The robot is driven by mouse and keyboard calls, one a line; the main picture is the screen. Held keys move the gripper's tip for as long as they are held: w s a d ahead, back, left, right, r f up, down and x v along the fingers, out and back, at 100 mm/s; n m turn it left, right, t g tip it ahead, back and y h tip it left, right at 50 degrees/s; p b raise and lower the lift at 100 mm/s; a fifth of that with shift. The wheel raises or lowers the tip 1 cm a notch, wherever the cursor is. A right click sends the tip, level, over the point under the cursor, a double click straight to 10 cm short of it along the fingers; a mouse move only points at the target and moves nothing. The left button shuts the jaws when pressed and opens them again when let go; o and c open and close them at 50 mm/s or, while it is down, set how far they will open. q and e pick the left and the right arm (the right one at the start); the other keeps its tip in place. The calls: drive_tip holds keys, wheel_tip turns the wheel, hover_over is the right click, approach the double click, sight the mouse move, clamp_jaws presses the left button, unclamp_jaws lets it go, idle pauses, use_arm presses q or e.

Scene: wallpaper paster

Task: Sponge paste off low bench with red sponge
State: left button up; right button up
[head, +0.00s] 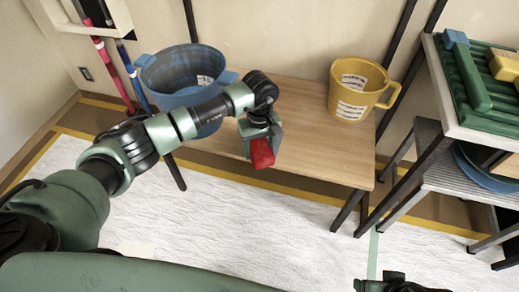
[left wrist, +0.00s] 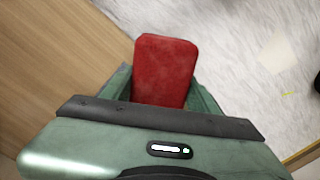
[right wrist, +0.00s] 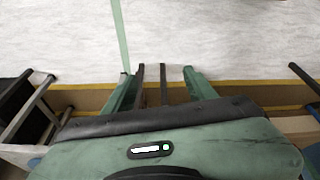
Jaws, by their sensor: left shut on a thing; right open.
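The low bench (head: 310,150) has a light wooden top and dark metal legs; it also shows at the left of the left wrist view (left wrist: 45,60). My left gripper (head: 262,145) is shut on the red sponge (head: 262,154) above the bench's front part. The sponge (left wrist: 165,70) sticks out between the fingers in the left wrist view. I cannot tell whether it touches the bench top. No paste is clearly visible on the bench. My right gripper (right wrist: 160,85) is open and empty, over the floor; only a part of it shows at the bottom of the head view.
A shelf (head: 450,110) with green and blue items stands at the right. White crinkled sheeting (head: 260,225) covers the floor in front.

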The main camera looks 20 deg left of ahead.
use_arm(q)
wheel_tip(320, 180, up, 2)
drive_tip(key=shift+w+r+p, duration=0.15)
drive_tip(key=shift+r+p, duration=0.1)
drive_tip(key=shift+p, duration=0.15)
drive_tip(key=shift+r+p, duration=0.45)
drive_tip(key=shift+r, duration=0.45)
drive_tip(key=o, duration=0.8)
drive_tip(key=c, duration=0.7)
use_arm(e)
drive_tip(key=x, duration=0.3)
drive_tip(key=shift+a+f, duration=0.35)
